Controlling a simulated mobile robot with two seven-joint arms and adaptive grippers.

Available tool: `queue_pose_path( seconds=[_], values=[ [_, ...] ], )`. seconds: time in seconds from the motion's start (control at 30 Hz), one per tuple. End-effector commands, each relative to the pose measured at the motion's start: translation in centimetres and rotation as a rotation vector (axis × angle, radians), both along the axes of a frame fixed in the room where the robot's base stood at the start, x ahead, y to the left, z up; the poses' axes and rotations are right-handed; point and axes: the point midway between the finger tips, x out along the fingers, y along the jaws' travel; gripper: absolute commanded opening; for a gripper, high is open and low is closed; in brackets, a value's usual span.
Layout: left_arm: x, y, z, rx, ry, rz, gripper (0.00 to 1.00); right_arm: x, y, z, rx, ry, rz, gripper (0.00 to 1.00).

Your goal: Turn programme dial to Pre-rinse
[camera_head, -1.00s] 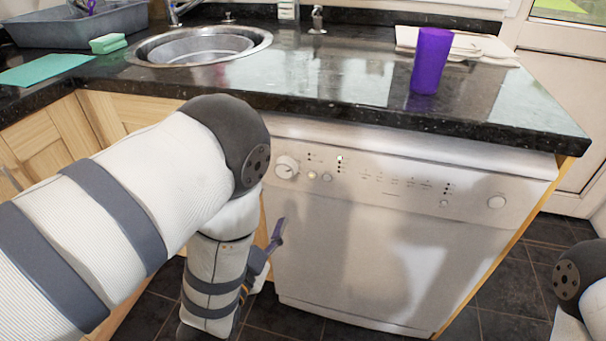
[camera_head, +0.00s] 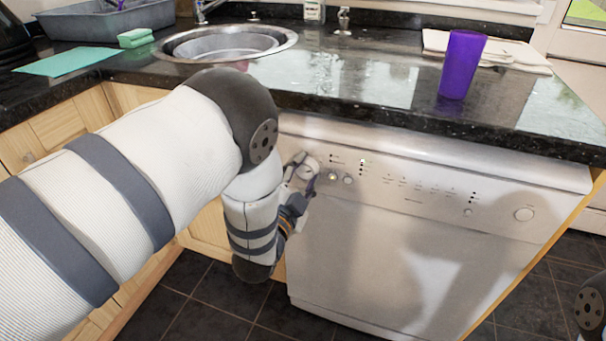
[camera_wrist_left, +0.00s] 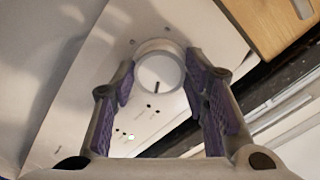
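The programme dial (camera_head: 307,168) is a round white knob at the left end of the white dishwasher's control panel (camera_head: 400,185). In the left wrist view the dial (camera_wrist_left: 160,72) shows a short dark mark on its face. My left gripper (camera_head: 301,178) is at the dial, partly hiding it in the head view. In the left wrist view the purple-padded fingers of the left gripper (camera_wrist_left: 158,68) are apart, one on each side of the dial. I cannot tell whether they touch it. The dial's labels are too small to read. My right gripper is out of view.
The dark granite counter (camera_head: 350,95) overhangs the panel. A purple cup (camera_head: 462,65) stands on it near the front edge. Small buttons (camera_head: 347,180) sit right of the dial. A wooden cabinet (camera_head: 60,130) is to the left. Floor in front is clear.

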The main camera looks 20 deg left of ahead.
Motion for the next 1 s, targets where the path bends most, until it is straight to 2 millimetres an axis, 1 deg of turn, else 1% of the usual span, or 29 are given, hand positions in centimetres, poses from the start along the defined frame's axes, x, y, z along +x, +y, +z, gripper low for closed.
queue_pose_path(
  seconds=[0.03,0.1,0.37,0.57,1.0],
  values=[
    [0.0,0.0,0.0,0.0,0.0,0.0,0.22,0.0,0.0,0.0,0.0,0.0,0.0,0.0],
    [0.0,0.0,0.0,0.0,0.0,0.0,0.1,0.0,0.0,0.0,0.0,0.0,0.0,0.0],
    [0.0,0.0,0.0,-0.018,0.001,0.001,0.1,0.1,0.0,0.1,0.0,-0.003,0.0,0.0],
    [0.0,0.1,0.2,-0.105,0.002,0.003,0.1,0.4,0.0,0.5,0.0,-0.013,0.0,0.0],
    [0.0,0.2,0.3,-0.497,0.015,0.002,0.1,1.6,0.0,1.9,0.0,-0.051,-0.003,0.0]
  ],
)
